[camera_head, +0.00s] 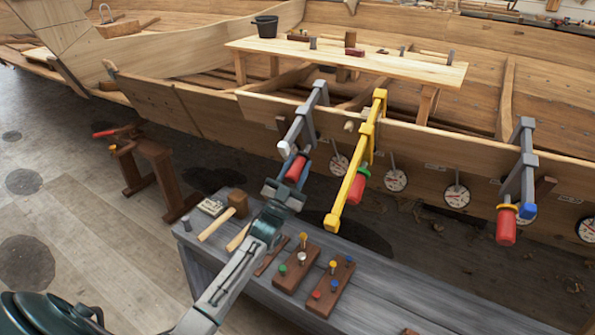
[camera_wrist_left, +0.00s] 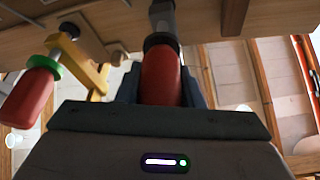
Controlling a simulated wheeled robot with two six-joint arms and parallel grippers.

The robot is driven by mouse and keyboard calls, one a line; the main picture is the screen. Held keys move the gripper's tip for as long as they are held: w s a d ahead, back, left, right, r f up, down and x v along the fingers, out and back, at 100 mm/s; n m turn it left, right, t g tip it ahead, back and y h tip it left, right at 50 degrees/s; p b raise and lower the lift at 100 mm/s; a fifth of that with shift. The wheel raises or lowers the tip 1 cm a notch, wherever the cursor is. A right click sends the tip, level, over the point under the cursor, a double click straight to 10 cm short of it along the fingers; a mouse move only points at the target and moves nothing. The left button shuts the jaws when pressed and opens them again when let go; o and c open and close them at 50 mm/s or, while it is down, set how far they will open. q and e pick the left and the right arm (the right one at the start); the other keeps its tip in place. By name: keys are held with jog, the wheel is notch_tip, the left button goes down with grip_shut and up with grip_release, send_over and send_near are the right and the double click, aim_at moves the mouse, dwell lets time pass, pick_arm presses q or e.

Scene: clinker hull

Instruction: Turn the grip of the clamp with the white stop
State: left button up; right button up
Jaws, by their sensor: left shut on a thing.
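The clamp with the white stop (camera_head: 284,148) is the left grey clamp (camera_head: 305,122), fixed over the edge of the hull plank. Its red grip (camera_head: 297,167) hangs below the stop. My left gripper (camera_head: 290,183) is shut on this red grip from below. In the left wrist view the red grip (camera_wrist_left: 161,76) stands upright between my dark fingers, and its upper part shows above them. The white stop cannot be made out in the wrist view. My right gripper is not in view.
A yellow clamp (camera_head: 362,155) with a red grip and green collar hangs close to the right; another grey clamp (camera_head: 517,180) is farther right. Several round dials (camera_head: 457,196) line the plank. A grey bench (camera_head: 390,290) with mallets and peg blocks (camera_head: 328,283) stands below.

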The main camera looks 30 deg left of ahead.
pick_arm(q)
jog(key=n+y, duration=0.3)
jog(key=n, duration=0.1)
jog(key=shift+n, duration=0.3)
jog(key=shift+n+y, duration=1.3)
jog(key=shift+n, duration=0.4)
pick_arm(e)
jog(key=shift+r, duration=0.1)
pick_arm(q)
jog(key=shift+a, duration=0.1)
jog(key=o, duration=1)
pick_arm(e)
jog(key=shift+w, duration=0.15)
